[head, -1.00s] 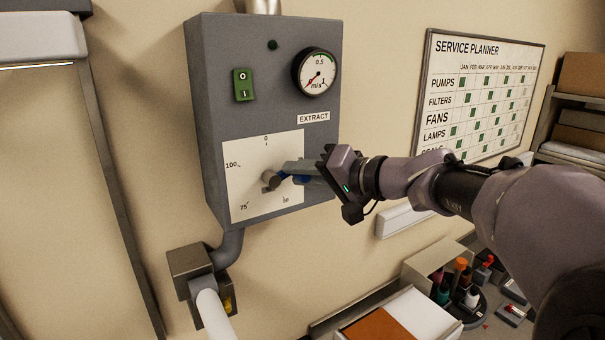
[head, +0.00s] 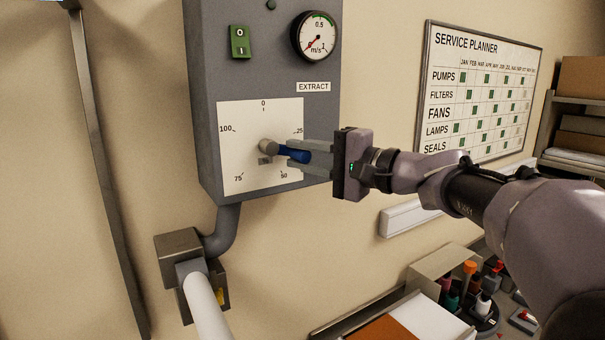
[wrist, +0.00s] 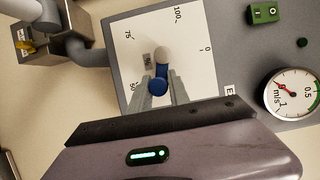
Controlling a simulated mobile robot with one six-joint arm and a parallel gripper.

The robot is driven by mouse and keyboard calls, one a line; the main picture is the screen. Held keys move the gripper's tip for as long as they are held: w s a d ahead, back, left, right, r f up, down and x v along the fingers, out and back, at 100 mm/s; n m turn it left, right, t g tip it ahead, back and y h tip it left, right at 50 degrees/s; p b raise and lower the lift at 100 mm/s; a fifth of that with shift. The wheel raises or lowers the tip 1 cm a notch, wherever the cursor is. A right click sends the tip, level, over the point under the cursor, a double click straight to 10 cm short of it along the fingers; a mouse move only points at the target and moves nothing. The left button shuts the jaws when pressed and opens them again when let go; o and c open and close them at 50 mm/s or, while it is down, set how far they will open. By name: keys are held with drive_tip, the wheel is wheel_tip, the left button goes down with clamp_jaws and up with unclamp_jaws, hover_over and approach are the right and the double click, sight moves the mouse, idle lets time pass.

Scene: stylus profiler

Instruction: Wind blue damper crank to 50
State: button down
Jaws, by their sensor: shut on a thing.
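The blue damper crank handle (head: 294,155) sticks out from a grey hub (head: 267,146) on a white dial plate (head: 240,177) marked 0, 25, 50, 75 and 100. The crank points right and slightly down, roughly between 25 and 50. My gripper (head: 303,154) reaches in from the right and is shut on the blue handle. The wrist view shows the handle's rounded blue end (wrist: 158,86) between my two fingers (wrist: 157,96). A small grey block (wrist: 147,61) sits beside the hub; its markings are too small to read. The 25 mark is hidden in the wrist view.
The grey extract box (head: 205,90) carries a green switch (head: 240,42) and a round m/s gauge (head: 317,36) with its needle at lower left. A pipe (head: 224,228) leaves below. A parts tray (head: 450,290) with bottles stands low right.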

sight(290, 171)
drive_tip(key=f+m+t+b, duration=0.1)
drive_tip(key=m+b, duration=0.2)
drive_tip(key=a+f+m+t+y+b, duration=0.1)
drive_tip(key=m+b, duration=0.2)
drive_tip(key=s+f+m+t+b, duration=0.1)
drive_tip(key=m+b, duration=0.1)
drive_tip(key=m, duration=0.1)
drive_tip(key=shift+a+m+b, duration=0.3)
drive_tip(key=shift+b, duration=0.1)
drive_tip(key=shift+s+r+t, duration=0.1)
drive_tip(key=shift+t, duration=0.3)
drive_tip(key=c, duration=1.7)
unclamp_jaws()
drive_tip(key=o, duration=0.4)
drive_tip(key=shift+a, duration=0.2)
drive_tip(key=shift+o, duration=0.2)
drive_tip(key=shift+d, duration=0.15)
